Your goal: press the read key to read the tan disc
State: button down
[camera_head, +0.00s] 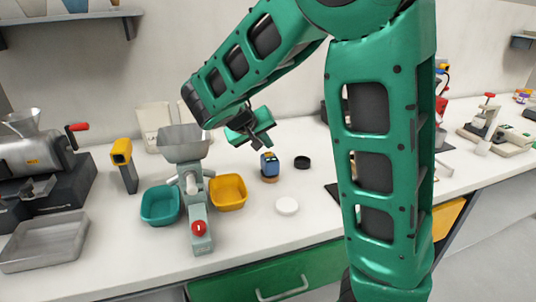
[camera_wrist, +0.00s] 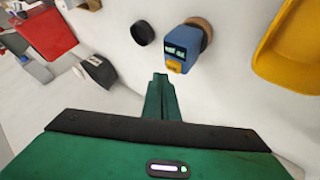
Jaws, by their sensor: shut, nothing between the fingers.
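A small blue reader (camera_head: 269,164) stands on the white counter, right of the yellow bin. In the wrist view the blue reader (camera_wrist: 183,40) has a dark display with pale characters too small to read. Its yellow key (camera_wrist: 174,66) is on the side facing my gripper. The tan disc (camera_wrist: 205,32) lies under the reader, partly covered; its edge also shows in the head view (camera_head: 270,180). My gripper (camera_wrist: 160,78) is shut and empty. Its fingertips are just short of the yellow key, left of it in the wrist view. I see no contact.
A black disc (camera_head: 302,162) and a white disc (camera_head: 287,206) lie near the reader. A grey hopper machine (camera_head: 184,143) with a red knob stands left, between a teal bin (camera_head: 160,204) and a yellow bin (camera_head: 228,192). A yellow-headed device (camera_head: 122,152) stands farther left.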

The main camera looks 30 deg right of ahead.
aim_at(267, 154)
jog(key=shift+r, duration=0.1)
jog(key=shift+r, duration=2.45)
jog(key=s+d+f+m+g+y, duration=0.1)
jog(key=s+d+f+y, duration=0.15)
jog(key=s, duration=0.55)
jog(key=s+d+f+m+g+y, duration=0.1)
jog(key=s+d+f+g, duration=0.15)
jog(key=s, duration=0.55)
jog(key=s+d+f+m+g+y, duration=0.1)
jog(key=s+d+f+y, duration=0.15)
jog(key=s, duration=0.55)
jog(key=s+a+f+y, duration=0.1)
jog(key=s+a, duration=0.3)
jog(key=s, duration=0.6)
jog(key=shift+f+y, duration=0.3)
jog(key=shift+y, duration=0.3)
